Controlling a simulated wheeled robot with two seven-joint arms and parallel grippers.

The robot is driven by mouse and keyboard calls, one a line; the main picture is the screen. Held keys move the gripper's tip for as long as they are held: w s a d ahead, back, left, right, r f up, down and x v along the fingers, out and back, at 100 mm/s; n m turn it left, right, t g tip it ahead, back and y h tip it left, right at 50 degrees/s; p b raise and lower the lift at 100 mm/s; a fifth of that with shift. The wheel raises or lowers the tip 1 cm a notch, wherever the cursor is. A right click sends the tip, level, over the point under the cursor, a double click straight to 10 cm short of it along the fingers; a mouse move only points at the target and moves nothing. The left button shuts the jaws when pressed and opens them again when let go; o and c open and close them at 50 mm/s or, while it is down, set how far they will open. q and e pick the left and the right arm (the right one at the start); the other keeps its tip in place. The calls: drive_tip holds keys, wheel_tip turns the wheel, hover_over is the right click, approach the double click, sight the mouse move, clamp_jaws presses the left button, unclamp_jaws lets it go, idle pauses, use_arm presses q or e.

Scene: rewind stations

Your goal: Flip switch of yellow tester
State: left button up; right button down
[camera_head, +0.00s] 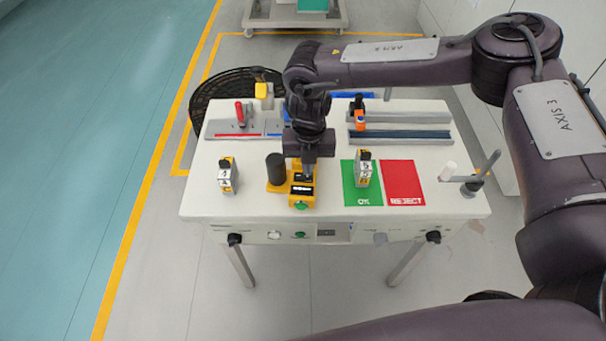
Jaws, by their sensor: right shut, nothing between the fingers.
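The yellow tester (302,198) stands near the front middle of the white table. It has a black-marked top, a green round part on its front and a black cylinder (276,168) at its left. My right gripper (309,174) points down over the tester's rear part, shut and empty. Its fingertips are at or just above the tester; I cannot tell whether they touch it. The switch is not clearly seen and may be hidden by the gripper. My left gripper is not in view.
A grey-yellow block (227,176) stands left of the tester. Another (364,170) stands on the green OK mat (350,196), beside the red REJECT mat (404,180). Rails (400,134) and small tools lie at the back. A grey lever (482,174) stands at the right edge.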

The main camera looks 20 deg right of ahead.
drive_tip(key=shift+f+b, duration=0.4)
drive_tip(key=shift+f, duration=0.25)
drive_tip(key=shift+r+p, duration=2.9)
drive_tip(key=shift+r, duration=0.7)
drive_tip(key=shift+f, duration=0.1)
